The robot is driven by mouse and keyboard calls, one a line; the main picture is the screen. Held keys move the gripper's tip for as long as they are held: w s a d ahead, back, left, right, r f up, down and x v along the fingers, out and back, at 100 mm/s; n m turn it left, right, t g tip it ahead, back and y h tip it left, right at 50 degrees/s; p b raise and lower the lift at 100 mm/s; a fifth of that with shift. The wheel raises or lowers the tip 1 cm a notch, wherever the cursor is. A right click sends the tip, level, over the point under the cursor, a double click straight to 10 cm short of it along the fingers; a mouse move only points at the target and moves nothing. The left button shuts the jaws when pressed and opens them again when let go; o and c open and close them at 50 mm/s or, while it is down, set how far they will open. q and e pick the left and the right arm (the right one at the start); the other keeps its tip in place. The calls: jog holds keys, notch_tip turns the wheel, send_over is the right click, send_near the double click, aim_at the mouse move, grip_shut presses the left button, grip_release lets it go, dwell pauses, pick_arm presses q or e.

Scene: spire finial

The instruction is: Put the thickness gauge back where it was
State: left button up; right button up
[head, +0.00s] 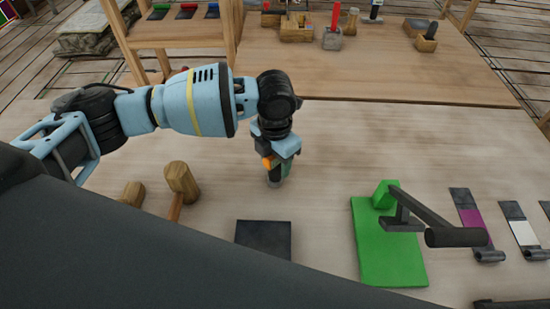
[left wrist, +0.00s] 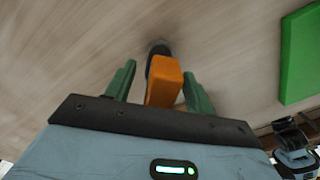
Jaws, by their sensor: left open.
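A small tool with an orange block-shaped top (head: 267,162) and a dark round lower end is at the middle of the pale table; I take it to be the thickness gauge but cannot be sure. My left gripper (head: 279,172) points down over it. In the left wrist view the orange top (left wrist: 165,85) lies between the two green fingers of the left gripper (left wrist: 157,75), with gaps on both sides at the tips. The gripper is open. The arm hides part of the tool in the head view. My right gripper does not show clearly.
A dark square pad (head: 263,239) lies in front of the left gripper. A wooden mallet (head: 181,180) is to its left. A green board (head: 378,262) with a dark hammer-shaped piece (head: 455,237) above it is to the right, beside dark strips with coloured bands (head: 470,220). A second table (head: 400,75) stands behind.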

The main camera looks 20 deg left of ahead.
pick_arm(q)
notch_tip(320, 180, up, 12)
jog(key=shift+r, duration=0.15)
dwell(0.3)
jog(key=shift+s, duration=0.1)
dwell(0.4)
